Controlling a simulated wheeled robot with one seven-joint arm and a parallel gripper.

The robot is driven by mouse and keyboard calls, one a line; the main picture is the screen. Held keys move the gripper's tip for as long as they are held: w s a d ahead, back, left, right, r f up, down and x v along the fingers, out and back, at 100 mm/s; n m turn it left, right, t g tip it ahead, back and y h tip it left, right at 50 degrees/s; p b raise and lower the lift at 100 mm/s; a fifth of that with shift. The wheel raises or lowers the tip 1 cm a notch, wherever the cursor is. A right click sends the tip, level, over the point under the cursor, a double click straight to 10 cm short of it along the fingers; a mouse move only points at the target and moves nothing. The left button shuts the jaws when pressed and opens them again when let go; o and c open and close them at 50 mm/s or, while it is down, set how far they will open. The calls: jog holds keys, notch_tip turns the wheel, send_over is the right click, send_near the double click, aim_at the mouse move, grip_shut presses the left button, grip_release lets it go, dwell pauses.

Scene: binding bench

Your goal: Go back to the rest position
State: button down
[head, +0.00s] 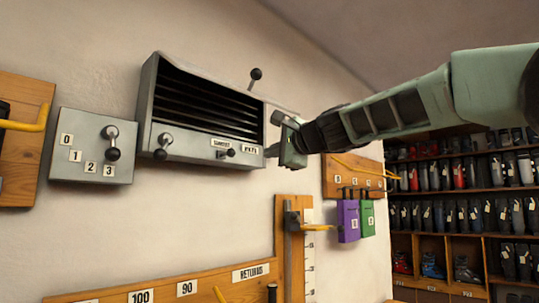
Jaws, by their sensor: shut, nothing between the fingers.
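My gripper (277,133) is at the end of my arm, which reaches in from the right. It is shut and empty in front of the right end of a grey wall unit (147,103) with dark slats. I cannot tell whether it touches the unit. The unit has a lever with a black knob (256,74) on top, one at its lower left (161,154) and a small black knob (225,153) by its labels.
A grey box (65,165) with a lever and number labels is on the wall at left. Purple (348,221) and green (367,218) tags hang from a wooden board. Shelves of boots (460,190) stand at right. A wooden rail (205,287) runs below.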

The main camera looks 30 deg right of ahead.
dwell(0.3)
jog(key=s+a+f+n+g+y, duration=0.1)
jog(key=s+a+f+n+g, duration=0.25)
jog(key=a+f, duration=0.45)
jog(key=s+a+f+n+g+y, duration=0.1)
jog(key=s+a+f+n+g, duration=0.15)
jog(key=a+f+n, duration=0.6)
jog(key=s+a+f+g+y, duration=0.1)
jog(key=s+a+f+g, duration=0.25)
jog(key=f, duration=0.75)
jog(key=s+a+f+n+g+h+b, duration=0.1)
jog(key=s+a+f+n+g, duration=0.3)
jog(key=s+f+n, duration=0.55)
jog(key=s+d+f+n+g+h, duration=0.1)
jog(key=s+d+f+n+h, duration=0.1)
jog(key=s+f, duration=0.5)
jog(key=s+d+f+n+g+h, duration=0.1)
jog(key=s+f+n+g, duration=0.1)
jog(key=s+f, duration=0.5)
jog(key=shift+s+d+f+n+h+b, duration=0.15)
jog(key=shift+s+d+n+h+b, duration=0.25)
jog(key=shift+s, duration=0.6)
jog(key=shift+g, duration=0.25)
